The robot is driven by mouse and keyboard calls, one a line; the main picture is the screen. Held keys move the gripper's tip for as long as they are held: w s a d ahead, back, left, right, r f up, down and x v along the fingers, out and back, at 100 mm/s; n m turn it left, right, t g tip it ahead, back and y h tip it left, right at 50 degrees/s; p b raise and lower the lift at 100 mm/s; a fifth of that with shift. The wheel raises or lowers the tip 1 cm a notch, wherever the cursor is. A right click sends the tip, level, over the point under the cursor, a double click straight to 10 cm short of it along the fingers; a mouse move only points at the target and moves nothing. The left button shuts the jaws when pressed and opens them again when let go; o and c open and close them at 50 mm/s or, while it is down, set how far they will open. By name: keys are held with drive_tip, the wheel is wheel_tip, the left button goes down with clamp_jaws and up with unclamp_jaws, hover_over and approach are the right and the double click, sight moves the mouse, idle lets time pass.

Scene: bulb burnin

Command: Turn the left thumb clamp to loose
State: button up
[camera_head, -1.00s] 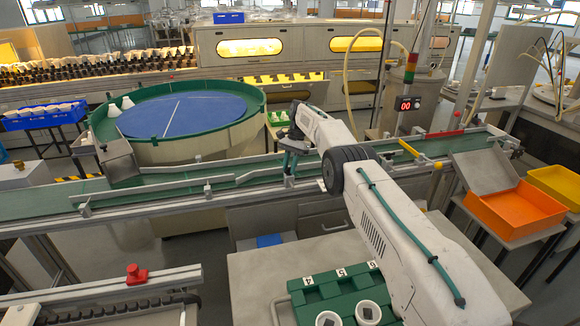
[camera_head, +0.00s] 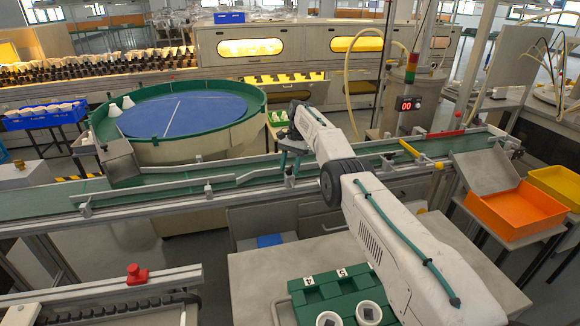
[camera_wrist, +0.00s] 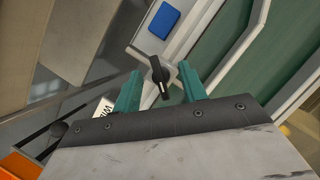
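A black thumb clamp (camera_wrist: 157,75) with a pale mark on its lever end sits on a grey plate in the wrist view. My gripper (camera_wrist: 160,72) is open, with one teal finger on each side of the clamp and a visible gap to both. I cannot tell how far its tips are above the clamp. In the head view my gripper (camera_head: 287,145) is over the conveyor's near guide rail (camera_head: 240,180), and the clamp beneath it is too small to read.
The green conveyor belt (camera_head: 50,201) runs across the view. A blue patch (camera_wrist: 164,20) lies beyond the clamp in the wrist view. A green tray (camera_head: 315,290) with white cups is on the near table. An orange bin (camera_head: 515,210) stands at the right.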

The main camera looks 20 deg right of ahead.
drive_tip(key=shift+w+d+r+m, duration=0.1)
drive_tip(key=shift+w+m, duration=0.05)
drive_tip(key=shift+m, duration=0.35)
drive_tip(key=m, duration=0.2)
drive_tip(key=m+t+y, duration=0.1)
drive_tip(key=shift+s+m, duration=0.2)
drive_tip(key=shift+m, duration=0.2)
drive_tip(key=m+t, duration=0.1)
drive_tip(key=m, duration=0.2)
drive_tip(key=shift+s+d+m+t, duration=0.1)
drive_tip(key=shift+m+t, duration=0.2)
drive_tip(key=shift+t, duration=0.1)
drive_tip(key=shift+d+r+m, duration=0.15)
drive_tip(key=shift+r+m, duration=0.15)
drive_tip(key=shift+m, duration=0.2)
drive_tip(key=v, duration=0.8)
drive_tip(key=s+a+r+n+h, duration=0.1)
drive_tip(key=s+r+n, duration=0.5)
drive_tip(key=s+r, duration=0.9)
wheel_tip(320, 180, up, 3)
drive_tip(key=shift+s+a+r+t, duration=0.2)
drive_tip(key=shift+s+a+t, duration=0.05)
drive_tip(key=shift+t, duration=0.05)
